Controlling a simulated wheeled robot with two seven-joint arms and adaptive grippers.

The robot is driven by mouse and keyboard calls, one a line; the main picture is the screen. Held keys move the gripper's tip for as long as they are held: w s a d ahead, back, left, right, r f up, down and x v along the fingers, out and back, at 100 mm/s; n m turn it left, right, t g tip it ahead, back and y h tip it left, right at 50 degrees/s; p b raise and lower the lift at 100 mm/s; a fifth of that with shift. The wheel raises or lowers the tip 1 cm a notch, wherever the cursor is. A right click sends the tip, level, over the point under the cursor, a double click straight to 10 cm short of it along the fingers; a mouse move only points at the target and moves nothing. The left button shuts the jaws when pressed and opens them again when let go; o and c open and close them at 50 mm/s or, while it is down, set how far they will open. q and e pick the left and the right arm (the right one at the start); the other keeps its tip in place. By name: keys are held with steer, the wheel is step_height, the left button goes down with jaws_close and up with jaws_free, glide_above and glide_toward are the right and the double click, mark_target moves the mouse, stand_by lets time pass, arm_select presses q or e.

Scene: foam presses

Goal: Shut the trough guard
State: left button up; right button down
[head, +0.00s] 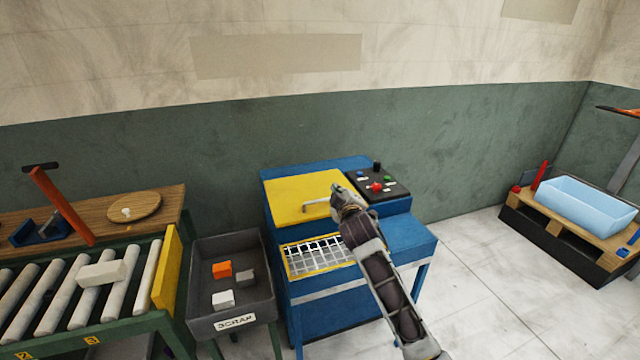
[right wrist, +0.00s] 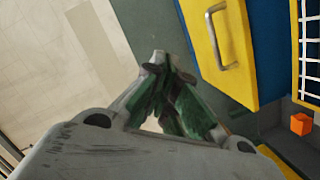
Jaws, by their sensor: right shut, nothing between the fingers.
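The blue press (head: 335,287) stands against the wall. A yellow panel (head: 290,192) with a grey bar handle (head: 316,207) lies on its sloping top; it looks like the trough guard. Below it, a white grid in a yellow frame (head: 318,254) shows uncovered. My right gripper (head: 337,190) is shut and empty, close to the handle's right end in the head view. In the right wrist view the shut fingers (right wrist: 165,68) are left of the panel (right wrist: 238,75) and its handle (right wrist: 217,38), apart from both. My left gripper is out of view.
A control box (head: 378,183) with coloured buttons is at the right of the panel. A grey scrap bin (head: 230,325) holding blocks stands left of the press, beside a roller table (head: 60,295). A pallet with a pale blue tub (head: 585,203) is far right. Floor between is clear.

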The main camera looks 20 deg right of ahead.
steer(key=d+f+m+y, duration=0.1)
steer(key=d+f+m, duration=0.1)
steer(key=d+f, duration=0.2)
steer(key=d+f+m+b, duration=0.1)
steer(key=d+f, duration=0.3)
steer(key=f, duration=0.4)
steer(key=d+f+m+y, duration=0.1)
steer(key=d+f+m, duration=0.2)
steer(key=f, duration=0.3)
steer(key=shift+d+g+y, duration=0.3)
steer(key=shift+d, duration=0.6)
steer(key=shift+d+f+m+b, duration=0.2)
steer(key=shift+f+m+b, duration=0.15)
steer(key=shift+f, duration=0.45)
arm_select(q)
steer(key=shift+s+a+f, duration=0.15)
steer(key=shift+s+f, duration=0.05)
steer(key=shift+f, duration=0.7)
arm_select(e)
steer(key=shift+s+f, duration=0.1)
steer(key=shift+f, duration=0.2)
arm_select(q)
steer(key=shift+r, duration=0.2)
arm_select(e)
steer(key=shift+r, duration=0.1)
